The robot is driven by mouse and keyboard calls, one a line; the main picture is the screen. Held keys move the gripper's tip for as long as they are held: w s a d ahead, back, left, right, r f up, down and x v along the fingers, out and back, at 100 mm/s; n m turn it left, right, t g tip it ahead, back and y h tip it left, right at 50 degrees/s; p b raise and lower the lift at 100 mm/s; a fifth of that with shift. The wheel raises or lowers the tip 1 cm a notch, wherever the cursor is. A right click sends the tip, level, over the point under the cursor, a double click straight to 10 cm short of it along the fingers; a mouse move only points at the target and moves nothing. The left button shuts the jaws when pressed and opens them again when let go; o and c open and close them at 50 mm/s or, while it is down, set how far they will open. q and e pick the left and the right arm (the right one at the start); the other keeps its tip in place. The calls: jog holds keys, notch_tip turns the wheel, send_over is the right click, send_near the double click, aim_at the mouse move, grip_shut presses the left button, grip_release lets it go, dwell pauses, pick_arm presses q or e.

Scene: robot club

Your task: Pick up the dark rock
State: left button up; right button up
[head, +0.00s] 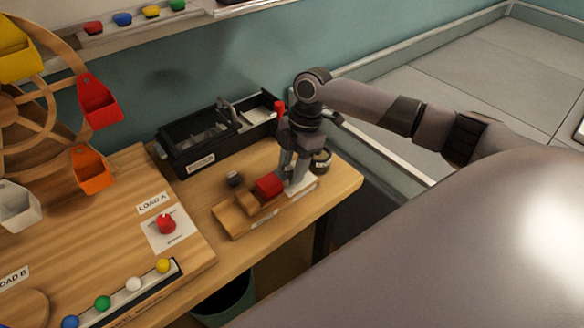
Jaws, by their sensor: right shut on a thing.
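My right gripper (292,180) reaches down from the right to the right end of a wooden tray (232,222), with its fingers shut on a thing. The fingers mostly hide that thing, so I cannot tell its colour or shape. A small dark grey lump (235,179) stands just behind the tray's left end, apart from the gripper; it is too small to tell if it is a rock. A red block (268,185) and a brown block (247,201) sit on the tray, left of the fingers. My left gripper is not in view.
A black case (187,155) stands behind the tray, and a dark round container (321,160) is close to the right of the gripper. A wooden wheel with coloured buckets, including an orange one (91,170), stands left. A ball rack (120,295) lies in front.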

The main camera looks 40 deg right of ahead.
aim_at(293, 167)
notch_tip(293, 167, up, 20)
jog(key=p, duration=0.1)
jog(key=shift+f, duration=0.2)
